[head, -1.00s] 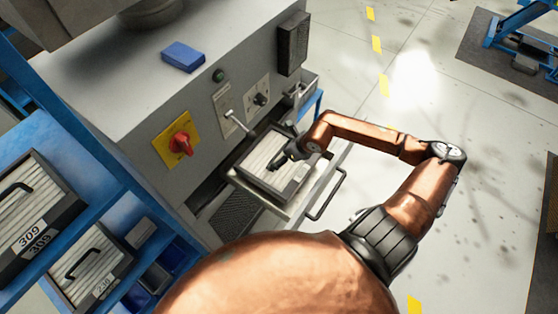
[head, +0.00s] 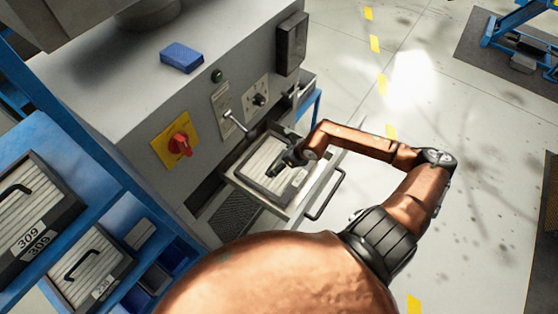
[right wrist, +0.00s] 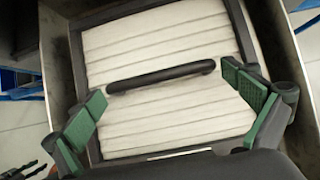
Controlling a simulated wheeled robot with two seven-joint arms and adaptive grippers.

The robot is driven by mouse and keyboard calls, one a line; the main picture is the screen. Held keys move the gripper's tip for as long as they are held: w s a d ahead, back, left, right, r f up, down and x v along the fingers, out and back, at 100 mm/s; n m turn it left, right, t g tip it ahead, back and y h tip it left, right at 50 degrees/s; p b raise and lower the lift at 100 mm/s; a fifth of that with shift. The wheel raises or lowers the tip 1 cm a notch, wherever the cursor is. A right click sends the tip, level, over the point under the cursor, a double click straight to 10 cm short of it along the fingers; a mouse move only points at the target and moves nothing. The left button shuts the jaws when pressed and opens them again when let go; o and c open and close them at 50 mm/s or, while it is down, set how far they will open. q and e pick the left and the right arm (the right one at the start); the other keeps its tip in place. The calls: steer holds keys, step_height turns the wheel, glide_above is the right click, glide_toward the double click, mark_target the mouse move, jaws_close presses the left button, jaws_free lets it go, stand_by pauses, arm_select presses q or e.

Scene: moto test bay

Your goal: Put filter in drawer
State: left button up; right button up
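The filter (head: 266,158) is a pale pleated panel in a dark frame with a black handle. It lies in the open drawer (head: 240,185) of the grey machine. In the right wrist view the filter (right wrist: 165,50) sits inside the drawer's metal walls (right wrist: 58,60), its handle (right wrist: 160,76) across the middle. My right gripper (head: 281,165) is over the filter. In the right wrist view its green-padded fingers (right wrist: 168,96) are spread apart near the handle's two ends, with nothing clamped between them. I cannot tell whether a finger touches the handle. My left gripper does not show in the head view.
The machine (head: 110,100) has a red knob on a yellow plate (head: 177,141) and a blue block (head: 182,58) on top. A blue shelf (head: 100,215) at left holds other filters, one marked 309 (head: 30,215). The drawer's handle (head: 327,195) juts out. Floor at right is open.

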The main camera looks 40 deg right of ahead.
steer(key=shift+r, duration=0.1)
steer(key=v, duration=1.2)
steer(key=shift+p, duration=0.35)
